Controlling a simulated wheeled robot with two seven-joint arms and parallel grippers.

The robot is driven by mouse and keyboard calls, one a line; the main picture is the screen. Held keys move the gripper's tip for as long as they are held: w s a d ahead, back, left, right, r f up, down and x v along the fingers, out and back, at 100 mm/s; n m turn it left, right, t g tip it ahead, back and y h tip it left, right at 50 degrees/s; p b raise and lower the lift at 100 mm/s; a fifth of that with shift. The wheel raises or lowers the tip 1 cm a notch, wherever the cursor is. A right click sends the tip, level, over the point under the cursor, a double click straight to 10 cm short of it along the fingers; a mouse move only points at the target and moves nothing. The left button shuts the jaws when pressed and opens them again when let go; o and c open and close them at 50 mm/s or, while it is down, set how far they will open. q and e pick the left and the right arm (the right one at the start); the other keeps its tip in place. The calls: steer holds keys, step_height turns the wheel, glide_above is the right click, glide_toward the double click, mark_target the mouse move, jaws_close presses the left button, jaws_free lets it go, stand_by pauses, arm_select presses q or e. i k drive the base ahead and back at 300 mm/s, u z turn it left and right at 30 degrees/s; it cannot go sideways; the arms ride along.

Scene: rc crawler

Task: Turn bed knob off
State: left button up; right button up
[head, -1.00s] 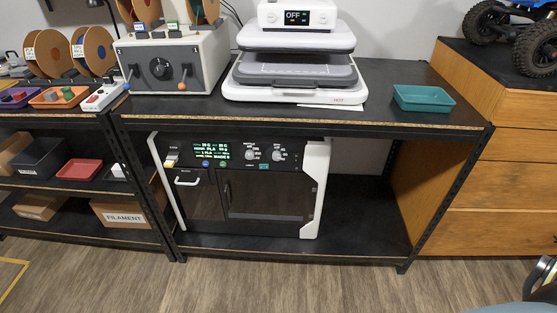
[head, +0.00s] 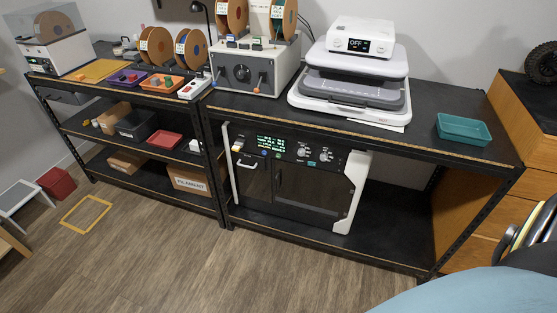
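The printer (head: 310,190) with a dark front and white side frame stands on the lower shelf of the black bench. Its top panel has a lit green display (head: 271,143) at the left. Two round silver knobs sit to the right of the display, a left knob (head: 302,152) and a right knob (head: 325,156). Their labels and pointer positions are too small to read, so I cannot tell which is the bed knob or how it is set. Neither of my grippers shows in the head view, and nothing touches the knobs.
A heat press (head: 352,85) reading OFF and a teal tray (head: 464,130) stand on the bench top. A grey box (head: 242,73) with a dial and spools is left of the press. The wooden floor (head: 200,265) in front is clear. Part of my body fills the lower right.

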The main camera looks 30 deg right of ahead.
mark_target(324, 157)
steer(key=u, duration=0.2)
steer(key=i, duration=1.45)
steer(key=z, duration=1.5)
